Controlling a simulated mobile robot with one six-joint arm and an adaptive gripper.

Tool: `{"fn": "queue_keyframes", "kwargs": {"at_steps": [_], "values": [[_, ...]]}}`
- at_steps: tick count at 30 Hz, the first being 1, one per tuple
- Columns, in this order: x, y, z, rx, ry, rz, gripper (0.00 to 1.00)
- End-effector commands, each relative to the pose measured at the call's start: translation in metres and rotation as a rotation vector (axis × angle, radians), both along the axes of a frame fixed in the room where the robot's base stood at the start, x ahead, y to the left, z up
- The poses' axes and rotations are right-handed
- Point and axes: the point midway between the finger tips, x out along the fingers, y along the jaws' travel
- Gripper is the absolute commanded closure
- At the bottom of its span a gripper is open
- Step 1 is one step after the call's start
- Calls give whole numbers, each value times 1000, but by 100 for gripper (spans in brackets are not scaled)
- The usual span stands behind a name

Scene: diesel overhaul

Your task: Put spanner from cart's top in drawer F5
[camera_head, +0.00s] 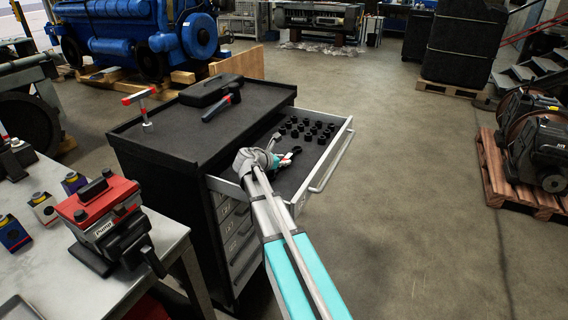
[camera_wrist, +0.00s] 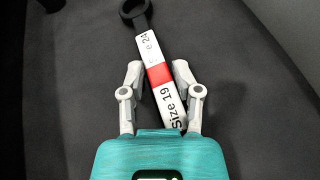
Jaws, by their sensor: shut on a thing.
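The spanner (camera_wrist: 160,75) has a black ring end and a white label with a red band, reading "Size 19" and "24". My gripper (camera_wrist: 158,85) is shut on its labelled shank, with the ring end pointing away from my gripper. In the head view my gripper (camera_head: 279,157) is over the open top drawer (camera_head: 333,155) of the black cart (camera_head: 165,145). The spanner is small and partly hidden there. Dark lining surrounds it in the wrist view; I cannot tell whether it touches the drawer floor. The drawer's code is not readable.
Several black sockets (camera_head: 308,129) stand at the drawer's far end. On the cart's top are a black case (camera_head: 210,90), a black-and-red tool (camera_head: 222,104) and a red-handled T-shaped tool (camera_head: 142,100). A workbench (camera_head: 60,270) with a red pump (camera_head: 98,205) stands left.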

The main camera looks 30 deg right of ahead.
Motion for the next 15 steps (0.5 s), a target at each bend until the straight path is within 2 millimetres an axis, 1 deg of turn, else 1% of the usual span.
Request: {"fn": "queue_keyframes", "kwargs": {"at_steps": [4,5,9,11,15], "values": [[-1,0,-1,3,1,-1,100],[-1,1,-1,4,0,-1,56],[-1,1,-1,4,0,-1,30],[-1,1,-1,4,0,-1,19],[-1,0,-1,4,0,-1,19]]}}
